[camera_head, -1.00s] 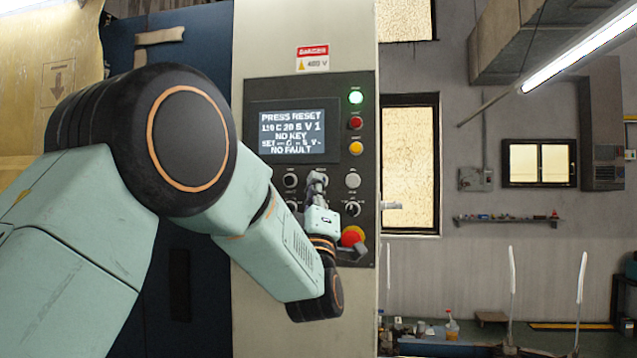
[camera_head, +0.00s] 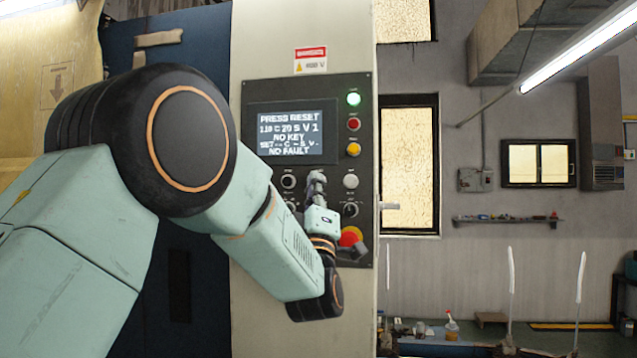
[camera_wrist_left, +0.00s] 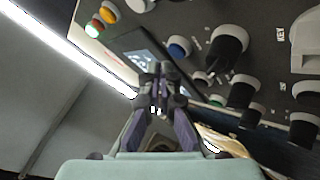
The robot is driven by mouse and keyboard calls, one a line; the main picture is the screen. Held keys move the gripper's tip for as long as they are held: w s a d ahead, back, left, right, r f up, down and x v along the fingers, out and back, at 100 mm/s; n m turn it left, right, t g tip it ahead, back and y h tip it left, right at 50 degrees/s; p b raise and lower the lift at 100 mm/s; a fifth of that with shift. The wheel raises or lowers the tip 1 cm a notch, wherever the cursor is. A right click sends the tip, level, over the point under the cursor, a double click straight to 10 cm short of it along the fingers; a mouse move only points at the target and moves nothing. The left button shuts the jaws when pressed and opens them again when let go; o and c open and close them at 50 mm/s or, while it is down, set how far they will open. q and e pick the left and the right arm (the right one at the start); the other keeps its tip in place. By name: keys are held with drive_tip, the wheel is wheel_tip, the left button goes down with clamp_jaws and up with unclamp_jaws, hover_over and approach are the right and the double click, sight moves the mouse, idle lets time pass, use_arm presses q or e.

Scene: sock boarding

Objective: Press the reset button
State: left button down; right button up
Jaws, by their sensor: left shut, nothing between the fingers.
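The control panel (camera_head: 335,92) faces me on a pale cabinet, its screen (camera_head: 290,133) reading "PRESS RESET". My left gripper (camera_head: 316,178) is shut and empty in front of the panel, below the screen's right end. In the left wrist view the shut fingertips (camera_wrist_left: 160,72) lie near the screen and a blue button (camera_wrist_left: 179,47). No reset label is legible, so I cannot tell which button is reset. The blue button is hidden in the head view. A gap to the panel cannot be judged. My right gripper is out of view.
Green, red and amber lamps (camera_head: 353,124) line the panel's right side. In the wrist view, black knobs (camera_wrist_left: 228,45) stick out close by.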

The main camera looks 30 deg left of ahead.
use_arm(q)
drive_tip(key=shift+w+a+f, duration=0.1)
drive_tip(key=shift+w+a, duration=0.2)
drive_tip(key=shift+w, duration=0.2)
drive_tip(key=shift+b, duration=0.3)
drive_tip(key=shift+w+a, duration=0.1)
drive_tip(key=shift+w, duration=0.25)
idle(0.4)
drive_tip(key=shift+s, duration=0.15)
drive_tip(key=shift+s+d+b, duration=0.35)
drive_tip(key=shift+s+b, duration=0.3)
drive_tip(key=shift+s, duration=0.05)
